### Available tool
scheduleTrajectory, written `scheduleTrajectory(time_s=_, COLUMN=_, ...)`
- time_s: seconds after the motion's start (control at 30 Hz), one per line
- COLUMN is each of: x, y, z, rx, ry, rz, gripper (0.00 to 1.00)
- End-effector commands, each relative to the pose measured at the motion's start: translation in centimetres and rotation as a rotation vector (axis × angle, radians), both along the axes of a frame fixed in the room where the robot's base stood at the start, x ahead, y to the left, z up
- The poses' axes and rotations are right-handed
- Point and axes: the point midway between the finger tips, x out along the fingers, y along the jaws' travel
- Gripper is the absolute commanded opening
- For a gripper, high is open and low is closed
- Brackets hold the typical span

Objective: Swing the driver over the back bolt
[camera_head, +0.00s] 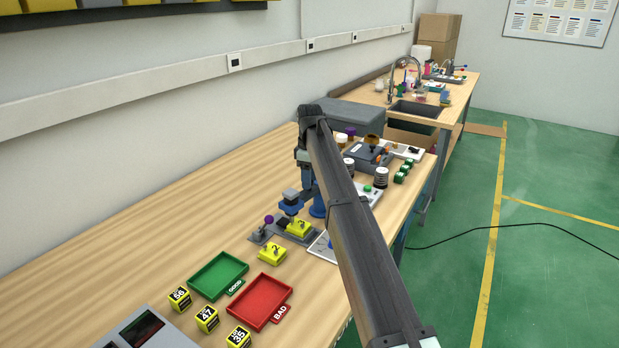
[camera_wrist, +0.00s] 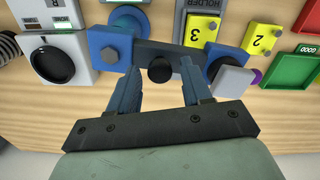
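I take this bar assembly as the driver. My gripper (camera_wrist: 160,76) is open, its fingers on either side of the knob with gaps visible. In the head view the driver's blue end (camera_head: 291,205) shows beside the yellow block 3 (camera_head: 299,228) in its grey holder. I cannot tell which bolt is the back one.
Yellow block 2 (camera_head: 272,253) stands beside the holder, near a purple knob (camera_head: 268,219). A green tray (camera_head: 217,277) and a red tray (camera_head: 262,302) lie nearer. A white device with a round dial (camera_wrist: 62,58) is left in the wrist view. The table's wall side is clear.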

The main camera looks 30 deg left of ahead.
Motion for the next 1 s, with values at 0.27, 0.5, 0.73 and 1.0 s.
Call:
scheduleTrajectory(time_s=0.27, x=0.0, y=0.0, z=0.0, rx=0.0, ry=0.0, rz=0.0, gripper=0.54)
scheduleTrajectory(time_s=0.5, x=0.1, y=0.1, z=1.7, rx=0.001, ry=-0.001, rz=0.0, gripper=0.54)
scheduleTrajectory(time_s=0.73, x=0.1, y=0.1, z=6.1, rx=0.001, ry=-0.002, rz=0.0, gripper=0.54)
scheduleTrajectory(time_s=1.0, x=0.1, y=0.1, z=11.0, rx=0.0, ry=-0.001, rz=0.0, gripper=0.54)
